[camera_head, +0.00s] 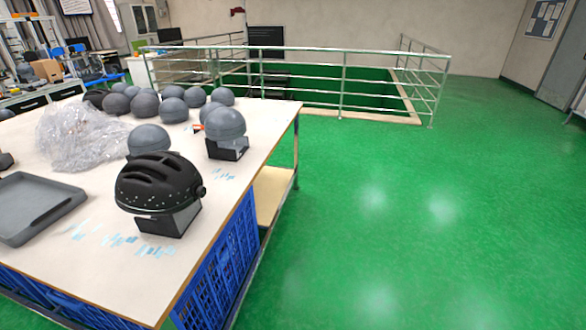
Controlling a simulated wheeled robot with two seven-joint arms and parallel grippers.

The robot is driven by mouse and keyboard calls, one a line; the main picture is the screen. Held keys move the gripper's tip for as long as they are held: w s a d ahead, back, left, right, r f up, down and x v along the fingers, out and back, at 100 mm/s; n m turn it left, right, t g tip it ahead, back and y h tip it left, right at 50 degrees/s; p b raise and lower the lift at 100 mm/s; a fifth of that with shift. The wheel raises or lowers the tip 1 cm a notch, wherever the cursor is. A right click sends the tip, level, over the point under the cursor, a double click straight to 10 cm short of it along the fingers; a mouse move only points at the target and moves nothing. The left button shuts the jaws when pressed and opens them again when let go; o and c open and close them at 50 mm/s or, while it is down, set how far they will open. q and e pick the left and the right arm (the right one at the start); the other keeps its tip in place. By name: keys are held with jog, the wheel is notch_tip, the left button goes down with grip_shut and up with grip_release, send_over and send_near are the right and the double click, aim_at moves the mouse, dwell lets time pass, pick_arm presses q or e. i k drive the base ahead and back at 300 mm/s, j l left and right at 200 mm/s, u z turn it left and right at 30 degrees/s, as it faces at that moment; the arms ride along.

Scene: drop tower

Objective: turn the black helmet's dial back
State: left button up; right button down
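The black helmet (155,184) rests on a small dark stand (175,219) near the right front edge of the table. It has ridges on top and a row of small pale dots along its lower side. A round black knob, which looks like the dial (201,191), sticks out at the helmet's right side. I cannot tell how far the dial is turned. Neither of my grippers shows in the head view.
The white table (120,278) also holds a grey tray (38,207), crumpled clear plastic (78,138) and several grey domes, one on a stand (225,124). Blue crates (222,262) sit under it. Green floor (420,230) lies open to the right, with a metal railing (342,85) behind.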

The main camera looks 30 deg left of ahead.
aim_at(200, 192)
jog(key=i+l+u, duration=0.1)
jog(key=i, duration=0.35)
jog(key=i+l+u, duration=0.1)
jog(key=i, duration=0.35)
jog(key=i+l, duration=0.15)
jog(key=i, duration=0.25)
jog(key=u, duration=0.05)
